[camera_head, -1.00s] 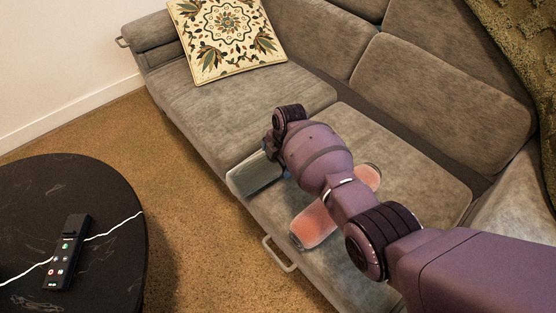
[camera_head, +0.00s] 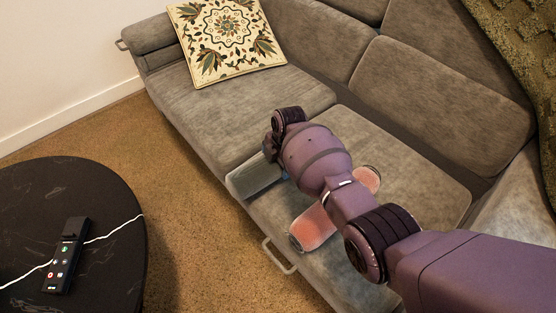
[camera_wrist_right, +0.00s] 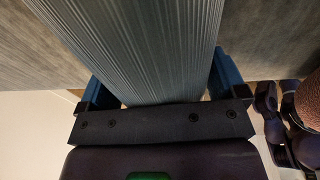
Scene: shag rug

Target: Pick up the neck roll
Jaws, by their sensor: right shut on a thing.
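A grey ribbed roll (camera_head: 252,178), which I take to be the neck roll, lies at the front edge of the sofa seat in the head view. It fills the upper middle of the right wrist view (camera_wrist_right: 150,45). My right gripper (camera_wrist_right: 160,78) is shut on it, with one blue finger on each side. In the head view, my right wrist hides most of that gripper and the roll's near end. I cannot tell whether the roll still touches the seat. My left gripper is not in view.
A pink roll with pale ends (camera_head: 314,226) lies on the sofa seat (camera_head: 380,140), partly under my right arm. A patterned cushion (camera_head: 225,38) lies at the sofa's far end. A round black table (camera_head: 105,200) with a dark handset (camera_head: 66,257) stands at left, with open carpet between.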

